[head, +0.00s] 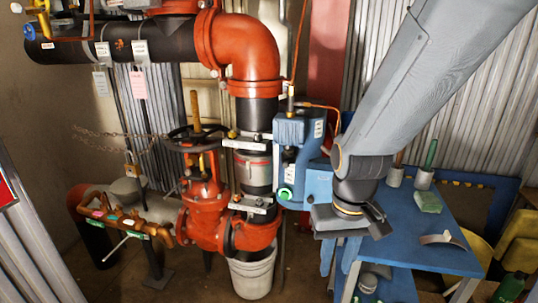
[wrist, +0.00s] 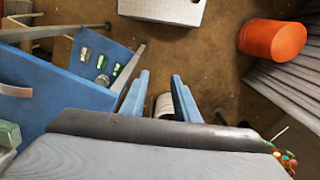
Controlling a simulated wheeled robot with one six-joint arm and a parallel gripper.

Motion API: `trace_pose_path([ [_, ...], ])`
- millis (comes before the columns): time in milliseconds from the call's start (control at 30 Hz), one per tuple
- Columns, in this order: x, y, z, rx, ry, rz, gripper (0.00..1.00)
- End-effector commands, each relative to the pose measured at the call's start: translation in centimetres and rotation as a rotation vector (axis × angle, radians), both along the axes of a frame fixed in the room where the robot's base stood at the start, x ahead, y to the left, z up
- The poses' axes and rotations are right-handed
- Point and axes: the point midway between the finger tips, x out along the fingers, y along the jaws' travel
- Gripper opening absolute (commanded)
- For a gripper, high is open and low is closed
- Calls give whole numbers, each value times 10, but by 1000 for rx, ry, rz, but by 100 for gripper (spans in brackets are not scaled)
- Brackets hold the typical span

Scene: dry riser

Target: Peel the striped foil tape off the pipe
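The striped foil tape (head: 256,168) is a silvery grey band with reddish stripes around the black vertical pipe (head: 257,115), between two metal clamps in the head view. It looks wrapped flat, and I cannot make out a loose end. My gripper (wrist: 160,94) shows in the wrist view with its two blue fingers apart and nothing held between them. In the head view my wrist hangs to the right of the pipe, apart from the tape, beside a blue boxed device (head: 298,150). The tape is not recognisable in the wrist view.
A red valve (head: 204,200) with a dark handwheel stands close left of the pipe. A white bucket (head: 252,275) stands below. A blue table (head: 425,230) at right holds a green sponge (head: 428,201), cups and a curved pale strip (head: 443,239). An orange drum (wrist: 272,39) stands on the floor.

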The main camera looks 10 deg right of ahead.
Motion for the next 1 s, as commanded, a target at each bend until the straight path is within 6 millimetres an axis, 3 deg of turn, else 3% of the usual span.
trace_pose_path([
  [67, 19, 16, 5, 21, -45, 10, 28],
  [167, 62, 47, 14, 64, -157, 3, 28],
  [400, 194, 142, 48, 112, -557, -91, 28],
  [500, 231, 172, 62, 75, -720, -148, 28],
  [667, 257, 201, 81, -37, -936, -232, 28],
  [1000, 253, 214, 97, -217, -1133, -310, 28],
])
